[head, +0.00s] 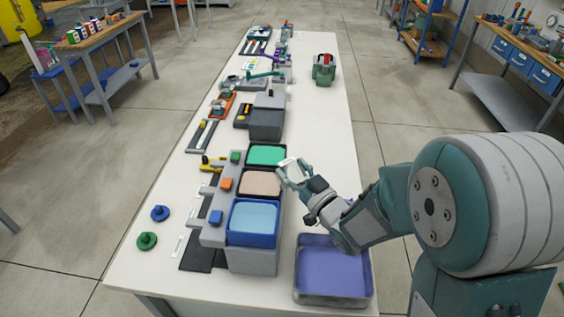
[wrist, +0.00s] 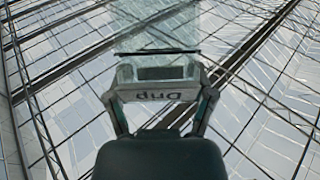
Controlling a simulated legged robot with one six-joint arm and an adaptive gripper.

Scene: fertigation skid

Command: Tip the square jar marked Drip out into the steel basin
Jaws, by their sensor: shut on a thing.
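My gripper (head: 291,173) is raised above the table, beside the pink and green open tanks. In the wrist view my gripper (wrist: 162,82) is shut on the clear square jar (wrist: 157,35), whose label reads "Drip" and appears upside down. The roof framing shows behind and through the jar. In the head view the jar (head: 287,162) is small and pale, partly hidden by the fingers; its contents cannot be made out. A grey-walled basin (head: 331,301) with a purple-blue inside, apparently the steel basin, stands at the near right of the table, below my arm and nearer than the jar.
Left of the basin stand the blue-rimmed tank (head: 251,241), the pink tank (head: 259,183) and the green tank (head: 267,155). A blue knob-topped disc (head: 160,213) and a green one (head: 147,241) lie at the left. A green carrier (head: 323,72) stands far back.

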